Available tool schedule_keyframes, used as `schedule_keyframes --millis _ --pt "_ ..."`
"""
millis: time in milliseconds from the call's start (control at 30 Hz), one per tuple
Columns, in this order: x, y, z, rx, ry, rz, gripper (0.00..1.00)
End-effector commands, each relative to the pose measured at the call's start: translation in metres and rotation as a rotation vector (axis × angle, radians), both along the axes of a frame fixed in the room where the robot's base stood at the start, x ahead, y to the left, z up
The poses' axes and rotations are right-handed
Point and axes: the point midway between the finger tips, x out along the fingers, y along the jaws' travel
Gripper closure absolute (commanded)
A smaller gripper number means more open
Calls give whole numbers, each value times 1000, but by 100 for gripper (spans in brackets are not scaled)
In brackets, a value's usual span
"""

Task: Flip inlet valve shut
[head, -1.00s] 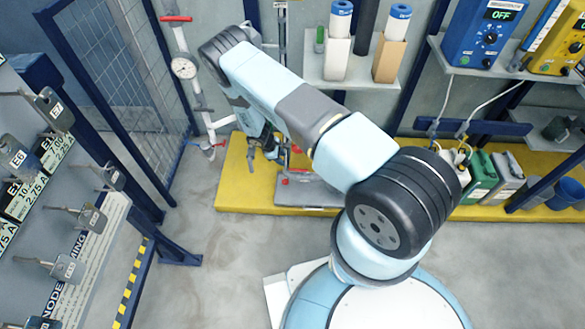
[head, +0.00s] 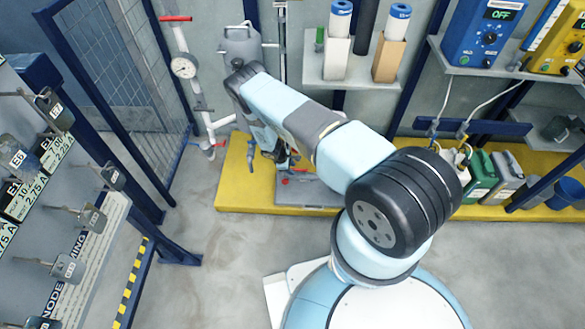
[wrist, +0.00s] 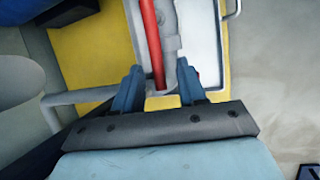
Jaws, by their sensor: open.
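My gripper (wrist: 159,68) is open in the wrist view, its two blue-grey fingers spread apart. A long red bar (wrist: 151,40), which looks like a valve lever, runs between the fingers with a gap on each side. I cannot tell its depth from the fingertips. In the head view my gripper (head: 283,157) is small and partly hidden by my arm, low over the yellow platform (head: 232,190). Red parts (head: 287,181) show just below it. Another red handle (head: 175,18) sits atop the gauge pipe at left. No label shows which valve is the inlet.
A pressure gauge (head: 184,66) and pipework stand left of my arm, beside a grey tank (head: 240,45). A mesh panel (head: 110,70) and a key board (head: 60,190) are further left. Shelves with filters and a blue control box (head: 487,32) are right.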

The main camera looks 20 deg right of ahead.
Motion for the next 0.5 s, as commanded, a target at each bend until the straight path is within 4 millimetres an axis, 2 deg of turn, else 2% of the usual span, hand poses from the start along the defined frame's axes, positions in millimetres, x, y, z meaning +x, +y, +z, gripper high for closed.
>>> schedule_keyframes --millis 167,500 --pt "0 0 0 0 0 0 60" --pt "0 0 0 0 0 0 93"
